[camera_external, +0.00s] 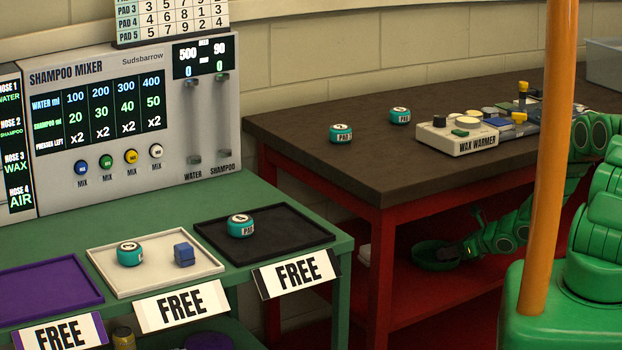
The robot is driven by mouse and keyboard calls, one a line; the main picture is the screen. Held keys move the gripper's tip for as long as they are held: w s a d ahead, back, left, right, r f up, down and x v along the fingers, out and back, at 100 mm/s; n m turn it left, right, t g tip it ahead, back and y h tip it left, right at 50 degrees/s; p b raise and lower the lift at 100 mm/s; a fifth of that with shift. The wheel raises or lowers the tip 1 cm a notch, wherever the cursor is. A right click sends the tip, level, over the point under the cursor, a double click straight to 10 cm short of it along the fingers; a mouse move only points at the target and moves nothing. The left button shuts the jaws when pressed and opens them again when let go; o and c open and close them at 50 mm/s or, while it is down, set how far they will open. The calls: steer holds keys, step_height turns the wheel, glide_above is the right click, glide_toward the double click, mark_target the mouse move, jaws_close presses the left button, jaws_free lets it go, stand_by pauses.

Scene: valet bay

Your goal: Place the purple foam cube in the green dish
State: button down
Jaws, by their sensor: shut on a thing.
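The green dish (422,259) sits in shadow on the red lower shelf, under the dark-topped table. My gripper (455,250) reaches in low from the right, with its fingers at or over the right part of the dish. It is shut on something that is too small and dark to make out. I cannot pick out a purple foam cube anywhere; what is between the fingers is not clear. A blue cube (184,255) lies on the white tray on the green bench.
The dark tabletop (300,140) and red table leg (380,275) stand above and left of my gripper. An orange post (550,150) rises at the right. The wax warmer (460,135) and teal pads (341,133) are on top. The purple tray (45,290) looks empty.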

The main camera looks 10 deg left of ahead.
steer(key=c, duration=0.8)
jaws_free()
steer(key=shift+o, duration=0.2)
steer(key=v, duration=1.2)
